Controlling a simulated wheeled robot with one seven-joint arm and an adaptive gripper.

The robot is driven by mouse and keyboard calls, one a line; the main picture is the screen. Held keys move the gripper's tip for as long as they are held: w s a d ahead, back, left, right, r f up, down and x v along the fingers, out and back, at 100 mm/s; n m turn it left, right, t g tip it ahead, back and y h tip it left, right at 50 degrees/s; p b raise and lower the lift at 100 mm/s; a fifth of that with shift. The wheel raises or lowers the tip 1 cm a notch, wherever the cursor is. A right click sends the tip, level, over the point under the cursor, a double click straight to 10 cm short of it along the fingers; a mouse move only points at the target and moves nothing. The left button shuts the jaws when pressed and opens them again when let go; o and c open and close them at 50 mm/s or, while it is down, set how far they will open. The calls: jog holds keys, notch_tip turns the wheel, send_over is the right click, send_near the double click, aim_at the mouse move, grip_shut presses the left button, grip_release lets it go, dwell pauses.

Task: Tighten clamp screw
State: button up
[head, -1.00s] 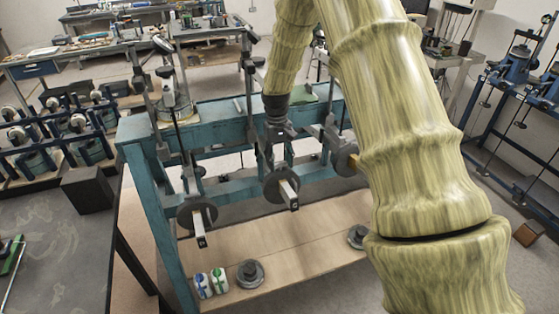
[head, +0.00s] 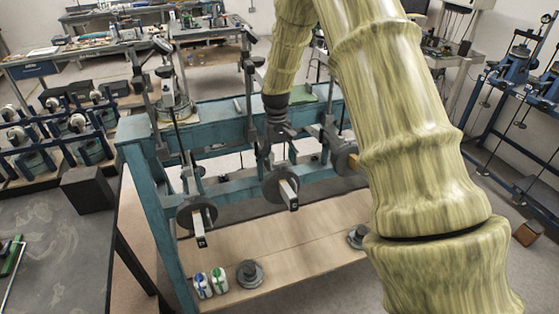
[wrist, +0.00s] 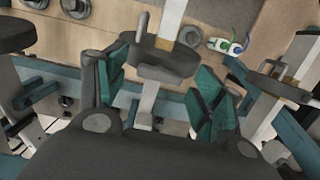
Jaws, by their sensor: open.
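My gripper (head: 275,140) is over the middle lever of the blue frame in the head view. In the wrist view my gripper (wrist: 160,75) is open, with green-padded fingers to either side of a metal lever bar (wrist: 148,103). A dark round weight (wrist: 165,64) sits on this bar, with a small upright tab (wrist: 141,28) on it that may be the clamp screw. I cannot tell whether the fingers touch anything. The middle lever's weight (head: 273,187) shows below my gripper in the head view.
The blue frame (head: 222,113) carries neighbouring levers, with another weight (head: 190,216) to the left and one (wrist: 283,86) at the right in the wrist view.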

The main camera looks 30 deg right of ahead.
notch_tip(320, 180, up, 12)
jog(key=w, duration=0.1)
jog(key=shift+w+d+f, duration=0.2)
jog(key=shift+w+d, duration=0.05)
jog(key=shift+w, duration=0.15)
dwell(0.5)
